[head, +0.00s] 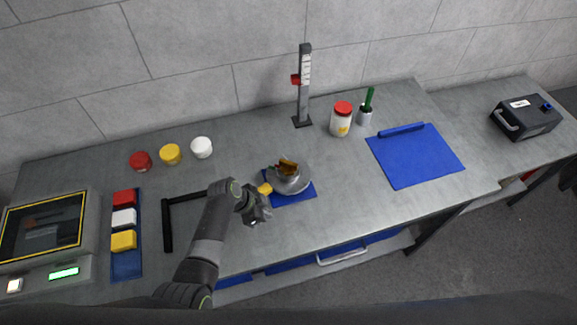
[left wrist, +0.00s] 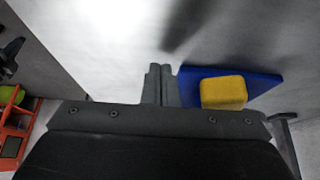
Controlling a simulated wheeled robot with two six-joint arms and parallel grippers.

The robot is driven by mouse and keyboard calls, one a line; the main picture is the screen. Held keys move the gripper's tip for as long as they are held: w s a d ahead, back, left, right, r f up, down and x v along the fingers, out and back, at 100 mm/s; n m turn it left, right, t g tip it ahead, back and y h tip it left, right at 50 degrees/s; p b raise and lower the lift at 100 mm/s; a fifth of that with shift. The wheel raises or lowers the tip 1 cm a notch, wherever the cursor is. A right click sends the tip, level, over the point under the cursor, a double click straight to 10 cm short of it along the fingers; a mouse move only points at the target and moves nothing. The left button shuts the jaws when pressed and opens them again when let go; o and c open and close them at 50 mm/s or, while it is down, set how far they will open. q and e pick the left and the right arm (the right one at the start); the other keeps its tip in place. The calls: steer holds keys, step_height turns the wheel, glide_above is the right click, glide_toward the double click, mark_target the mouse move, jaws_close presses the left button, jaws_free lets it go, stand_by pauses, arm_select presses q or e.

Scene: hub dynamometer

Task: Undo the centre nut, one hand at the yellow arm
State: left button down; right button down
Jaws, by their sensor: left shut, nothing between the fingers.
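The hub device is a round grey metal dish (head: 291,181) on a blue mat (head: 301,196), at the middle of the bench in the head view. An orange-brown piece (head: 287,167) sits on top at its centre; I cannot make out a separate nut. The yellow arm end (head: 265,189) sticks out at the dish's left. It also shows in the left wrist view as a yellow block (left wrist: 223,93) over the blue mat. My left gripper (head: 259,209) is shut and empty, just in front of the yellow end and apart from it. Its closed fingers (left wrist: 160,84) are left of the block. My right gripper is not in view.
A height gauge (head: 303,90), a red-lidded jar (head: 341,119) and a cup with a green handle (head: 365,114) stand behind. A blue clipboard-like mat (head: 414,156) lies right. Three round caps (head: 171,154), a black angle bar (head: 168,225) and a block tray (head: 126,262) lie left.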

arm_select(q)
steer(key=shift+r, duration=0.5)
steer(key=shift+w+a, duration=0.1)
steer(key=shift+w+a, duration=0.45)
steer(key=shift+w, duration=0.15)
steer(key=shift+s+d, duration=0.2)
steer(key=shift+s, duration=0.15)
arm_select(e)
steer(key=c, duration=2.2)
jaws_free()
